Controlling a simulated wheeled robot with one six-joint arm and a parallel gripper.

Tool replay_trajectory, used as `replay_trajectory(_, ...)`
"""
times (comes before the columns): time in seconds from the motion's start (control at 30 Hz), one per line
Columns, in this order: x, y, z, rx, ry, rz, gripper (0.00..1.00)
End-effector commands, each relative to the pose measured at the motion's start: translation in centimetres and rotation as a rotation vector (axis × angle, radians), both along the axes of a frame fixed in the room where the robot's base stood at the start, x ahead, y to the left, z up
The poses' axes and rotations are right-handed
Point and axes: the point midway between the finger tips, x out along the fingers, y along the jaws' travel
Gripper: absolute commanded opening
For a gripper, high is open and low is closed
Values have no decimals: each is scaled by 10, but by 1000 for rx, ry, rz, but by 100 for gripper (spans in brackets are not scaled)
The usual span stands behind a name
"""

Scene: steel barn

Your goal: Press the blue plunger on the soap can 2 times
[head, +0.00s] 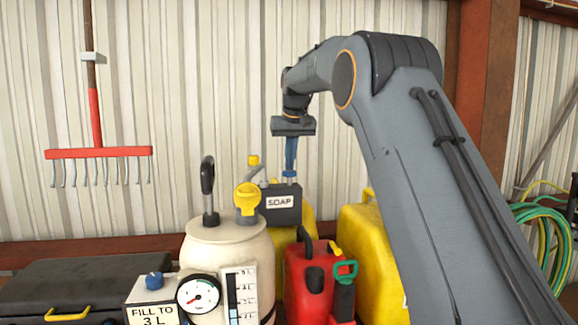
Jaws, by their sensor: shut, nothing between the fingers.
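The soap can has a dark block (281,217) with a white SOAP label, in the middle of the head view behind the white tank. A yellow body shows below it. The blue plunger (289,174) stands on a thin stem at the block's top right. My gripper (290,166) points straight down above it, with its narrow bluish fingers shut and empty. The fingertips are at the plunger's top in this view. I cannot tell whether they touch it or are just apart.
A cream tank (228,250) with a black handle, yellow tap and gauge (199,295) stands in front left. A red can (310,270) and another yellow can (365,250) stand close on the right. A dark case (75,285) lies at left. Free air lies above the cans.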

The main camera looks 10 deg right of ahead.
Motion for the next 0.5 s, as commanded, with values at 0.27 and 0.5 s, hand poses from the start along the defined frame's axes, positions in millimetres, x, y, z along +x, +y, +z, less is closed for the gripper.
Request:
replay_trajectory(0.27, 0, 0, -15, 0, 3, 0, 0)
replay_trajectory(0.5, 0, 0, -16, 0, 3, 0, 0)
